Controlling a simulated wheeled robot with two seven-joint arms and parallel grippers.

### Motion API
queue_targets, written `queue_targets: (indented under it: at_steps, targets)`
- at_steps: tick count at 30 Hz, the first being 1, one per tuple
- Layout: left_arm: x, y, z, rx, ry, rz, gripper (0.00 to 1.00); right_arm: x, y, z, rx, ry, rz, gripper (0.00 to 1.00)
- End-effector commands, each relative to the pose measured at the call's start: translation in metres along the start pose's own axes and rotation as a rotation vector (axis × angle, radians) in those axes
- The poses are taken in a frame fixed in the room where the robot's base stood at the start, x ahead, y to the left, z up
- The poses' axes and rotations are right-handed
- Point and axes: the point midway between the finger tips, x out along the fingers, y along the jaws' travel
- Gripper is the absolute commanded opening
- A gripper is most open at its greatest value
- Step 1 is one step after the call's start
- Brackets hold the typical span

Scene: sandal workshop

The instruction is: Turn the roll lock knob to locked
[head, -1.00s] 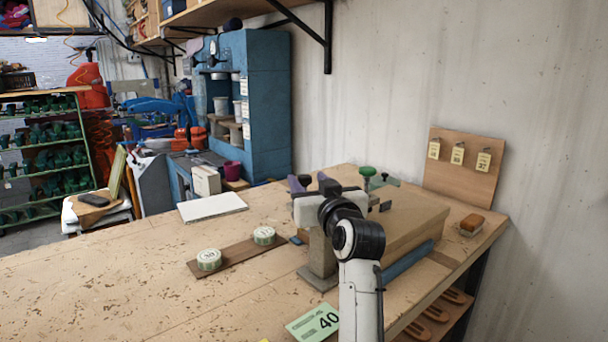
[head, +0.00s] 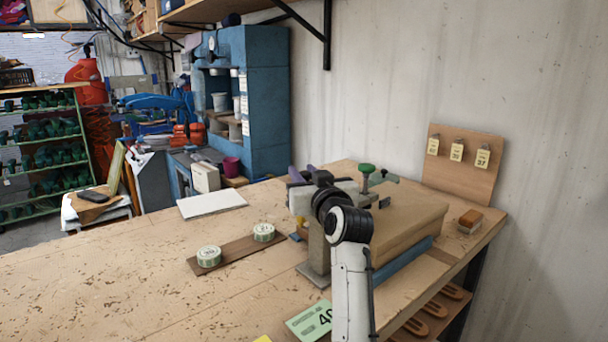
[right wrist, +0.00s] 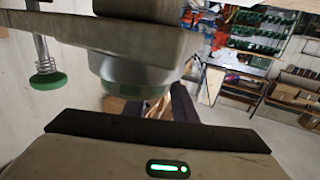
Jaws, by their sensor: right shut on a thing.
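My right gripper (head: 306,175) reaches over the beige block-like fixture on the workbench, its purple fingers at the fixture's far left end. In the right wrist view a grey round piece with a green band, which looks like the roll lock knob (right wrist: 130,75), sits against the fixture, just beyond the gripper's dark edge. A purple finger (right wrist: 183,105) is beside it. The gripper is shut on this knob; the contact itself is mostly hidden. The knob's marking cannot be read. My left gripper is not in view.
A clamp with a green handle (head: 367,169) stands behind the fixture; the handle also shows in the right wrist view (right wrist: 48,81). Two round tins (head: 208,256) sit on a wooden strip at left. A brush (head: 469,221) lies at right. The bench's left front is clear.

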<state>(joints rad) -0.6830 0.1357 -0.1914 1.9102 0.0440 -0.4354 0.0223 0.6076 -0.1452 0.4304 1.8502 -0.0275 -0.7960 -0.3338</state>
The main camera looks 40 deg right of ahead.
Motion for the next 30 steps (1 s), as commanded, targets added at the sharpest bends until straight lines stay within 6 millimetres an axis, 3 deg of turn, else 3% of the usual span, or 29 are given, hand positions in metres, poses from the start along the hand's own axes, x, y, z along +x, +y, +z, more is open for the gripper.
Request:
queue_targets:
  at_steps: [14, 30]
  targets:
    - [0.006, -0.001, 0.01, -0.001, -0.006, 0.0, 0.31, 0.0, 0.004, 0.004, -0.012, -0.003, -0.232, 0.02]
    - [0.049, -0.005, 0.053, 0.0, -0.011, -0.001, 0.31, 0.001, 0.003, 0.005, -0.003, -0.001, -0.65, 0.02]
